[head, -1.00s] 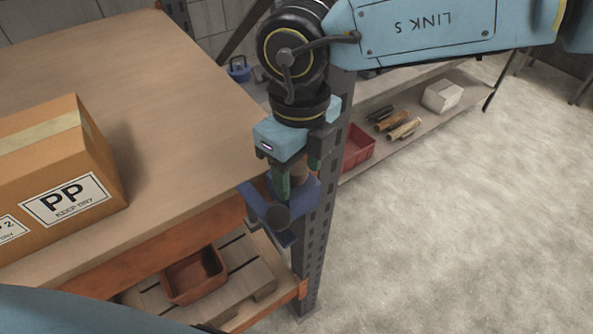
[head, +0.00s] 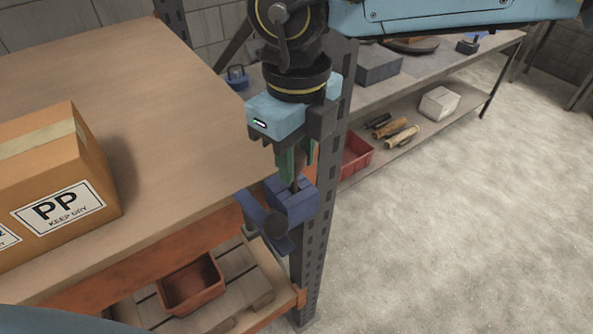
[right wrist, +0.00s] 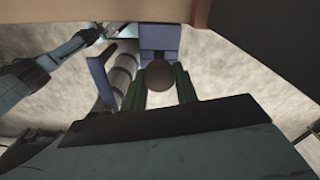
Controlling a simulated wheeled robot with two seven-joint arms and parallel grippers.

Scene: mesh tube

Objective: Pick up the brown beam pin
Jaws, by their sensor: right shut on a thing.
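The brown beam pin (right wrist: 158,76) shows as a round brown end between the green fingers in the right wrist view. My right gripper (head: 296,172) points down at the table's corner post and is shut on the pin. In the head view the fingers mostly hide the pin; a thin dark part shows below them. A blue bracket (head: 292,203) sits on the post just under the fingertips. I cannot tell whether the pin's lower end is still inside it. My left gripper does not show in the head view.
A cardboard box (head: 62,190) stands on the wooden table (head: 150,75). A red-brown bin (head: 191,285) sits on the shelf below. A perforated dark post (head: 322,215) rises beside my right gripper. Behind are a red tray (head: 355,155) and a white box (head: 439,103). The floor at right is clear.

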